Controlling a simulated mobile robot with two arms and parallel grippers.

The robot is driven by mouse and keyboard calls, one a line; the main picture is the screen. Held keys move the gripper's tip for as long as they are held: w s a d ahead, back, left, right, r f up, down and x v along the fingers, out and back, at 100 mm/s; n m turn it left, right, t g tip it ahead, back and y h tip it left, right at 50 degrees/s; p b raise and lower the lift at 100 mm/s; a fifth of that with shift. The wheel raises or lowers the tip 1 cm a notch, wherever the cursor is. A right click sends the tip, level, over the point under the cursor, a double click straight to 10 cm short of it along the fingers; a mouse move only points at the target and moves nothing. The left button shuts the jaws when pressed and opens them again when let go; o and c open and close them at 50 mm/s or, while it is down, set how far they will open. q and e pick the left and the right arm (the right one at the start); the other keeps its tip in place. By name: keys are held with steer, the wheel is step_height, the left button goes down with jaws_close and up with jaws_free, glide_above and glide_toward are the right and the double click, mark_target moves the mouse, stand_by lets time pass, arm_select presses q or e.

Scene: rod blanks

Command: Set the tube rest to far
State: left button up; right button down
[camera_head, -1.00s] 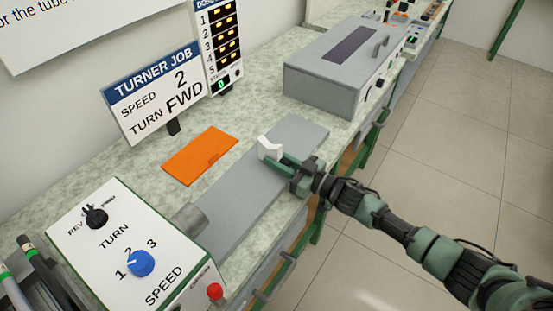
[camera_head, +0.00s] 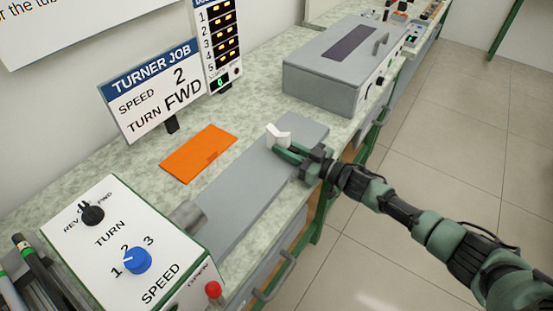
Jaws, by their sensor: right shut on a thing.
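The tube rest (camera_head: 279,136) is a small white V-shaped piece. It stands on the long grey bed (camera_head: 236,197) of the turner, toward the bed's far end. My right gripper (camera_head: 287,151) reaches in from the right and is shut on the tube rest at its near right side. The fingers partly hide the rest's lower part. No tube lies on the rest. My left gripper is not in view.
An orange plate (camera_head: 199,154) lies beside the bed. A grey lidded box (camera_head: 340,67) stands beyond the bed's far end. A sign (camera_head: 153,91) stands behind.

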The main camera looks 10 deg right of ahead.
mark_target(297, 141)
steer(key=w+d+b, duration=0.2)
steer(key=w+d, duration=0.2)
steer(key=shift+d+f, duration=0.1)
steer(key=shift+w+d+r, duration=0.15)
steer(key=shift+r, duration=0.1)
steer(key=c, duration=1.5)
jaws_free()
steer(key=shift+o, duration=0.5)
steer(key=shift+w+f, duration=0.1)
steer(key=v, duration=0.8)
